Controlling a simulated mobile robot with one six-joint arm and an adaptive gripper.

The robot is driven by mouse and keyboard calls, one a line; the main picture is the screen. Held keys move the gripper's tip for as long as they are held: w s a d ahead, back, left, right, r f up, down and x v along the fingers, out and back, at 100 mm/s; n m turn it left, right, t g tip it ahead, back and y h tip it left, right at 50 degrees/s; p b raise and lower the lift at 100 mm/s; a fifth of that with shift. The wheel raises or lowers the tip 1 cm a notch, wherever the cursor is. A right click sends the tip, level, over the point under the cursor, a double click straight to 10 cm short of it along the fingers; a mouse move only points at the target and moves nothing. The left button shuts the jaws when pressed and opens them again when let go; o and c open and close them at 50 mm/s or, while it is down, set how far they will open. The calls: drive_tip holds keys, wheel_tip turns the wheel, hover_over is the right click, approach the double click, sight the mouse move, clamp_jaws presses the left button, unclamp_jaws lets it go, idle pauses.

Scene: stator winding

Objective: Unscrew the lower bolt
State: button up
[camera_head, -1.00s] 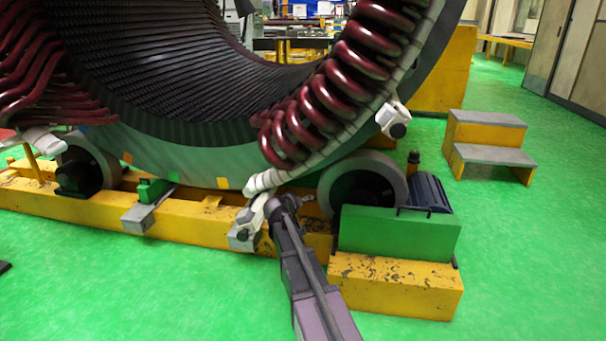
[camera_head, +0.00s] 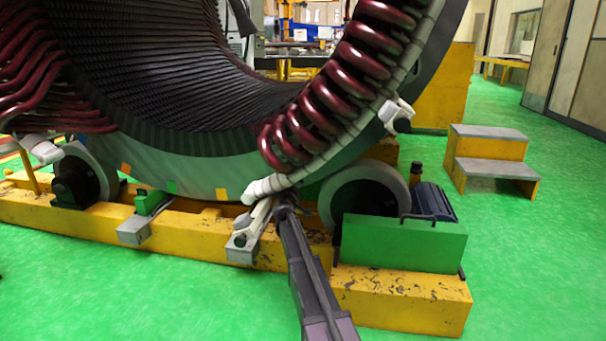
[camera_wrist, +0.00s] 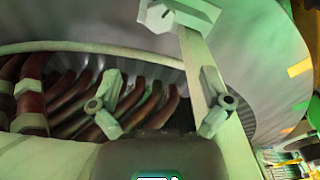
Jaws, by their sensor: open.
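The lower bolt seems to be the dark round piece (camera_head: 240,241) on a pale bracket (camera_head: 262,217), low on the big stator ring (camera_head: 190,160). My gripper (camera_head: 280,204) is just right of that bracket in the head view, near the ring's lower edge; the head view hides its fingers. In the wrist view my gripper (camera_wrist: 162,85) has its two fingers wide apart with nothing clearly held between them. A pale angular fitting (camera_wrist: 178,15) on a strip is beyond the fingers at the top; I cannot tell whether it carries the bolt.
A yellow base beam (camera_head: 180,236) runs under the ring. A roller (camera_head: 362,190) and a green block (camera_head: 400,243) are close to the right of my arm. Red coils (camera_head: 340,90) line the ring. Green floor at the front left (camera_head: 110,300) is clear.

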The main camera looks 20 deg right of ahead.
sight(302, 172)
drive_tip(key=shift+w, duration=0.1)
drive_tip(key=x, duration=1.3)
drive_tip(key=shift+w+d, duration=0.2)
drive_tip(key=shift+w, duration=0.05)
drive_tip(key=c, duration=1.2)
